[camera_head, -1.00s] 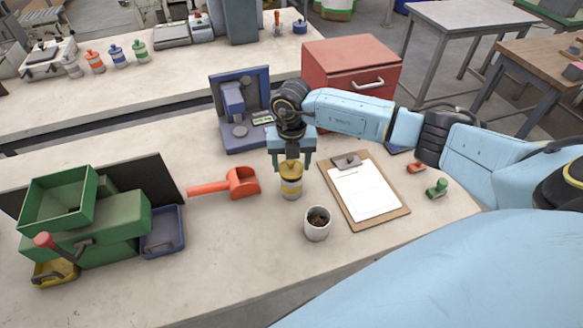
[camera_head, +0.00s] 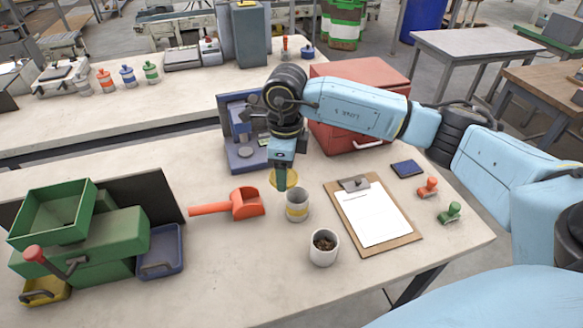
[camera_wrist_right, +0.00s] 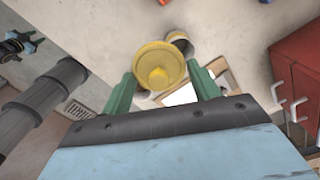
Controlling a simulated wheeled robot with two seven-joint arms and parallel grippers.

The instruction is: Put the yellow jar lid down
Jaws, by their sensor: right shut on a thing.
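An orange scoop (camera_head: 240,204) lies left of the jar. A white cup with dark contents (camera_head: 323,247) stands in front, and a clipboard (camera_head: 415,236) lies to the right. A blue device (camera_head: 240,133) and red cabinet (camera_head: 350,140) stand behind.

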